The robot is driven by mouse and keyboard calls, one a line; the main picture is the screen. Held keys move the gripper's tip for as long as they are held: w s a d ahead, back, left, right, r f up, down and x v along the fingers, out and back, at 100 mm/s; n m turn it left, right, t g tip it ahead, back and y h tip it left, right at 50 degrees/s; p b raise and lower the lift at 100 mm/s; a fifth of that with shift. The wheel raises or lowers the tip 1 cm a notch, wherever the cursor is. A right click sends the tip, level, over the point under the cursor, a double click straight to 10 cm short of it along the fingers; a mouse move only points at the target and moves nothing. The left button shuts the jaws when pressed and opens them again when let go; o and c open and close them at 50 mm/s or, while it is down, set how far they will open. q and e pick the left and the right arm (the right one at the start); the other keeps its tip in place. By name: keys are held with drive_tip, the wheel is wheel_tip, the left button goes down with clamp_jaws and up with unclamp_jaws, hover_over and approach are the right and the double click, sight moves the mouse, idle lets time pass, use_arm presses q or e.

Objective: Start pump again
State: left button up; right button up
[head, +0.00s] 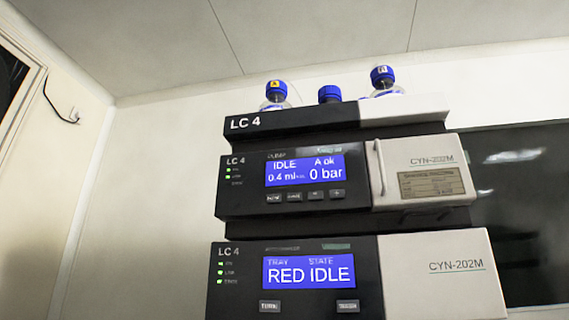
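The pump module (340,182) is the upper unit with a screen in the LC 4 stack. Its blue display (305,170) reads IDLE, A ok, 0.4 ml and 0 bar. A row of several small buttons (305,196) sits below the display; their labels are too small to read. Two green lights (228,173) glow at its left. Neither of my grippers shows in the head view.
Below is another module (345,280), its display (308,271) reading TRAY RED, STATE IDLE, with two buttons under it. Blue-capped bottles (383,80) stand in the top tray (300,118). A dark panel (525,200) is at the right.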

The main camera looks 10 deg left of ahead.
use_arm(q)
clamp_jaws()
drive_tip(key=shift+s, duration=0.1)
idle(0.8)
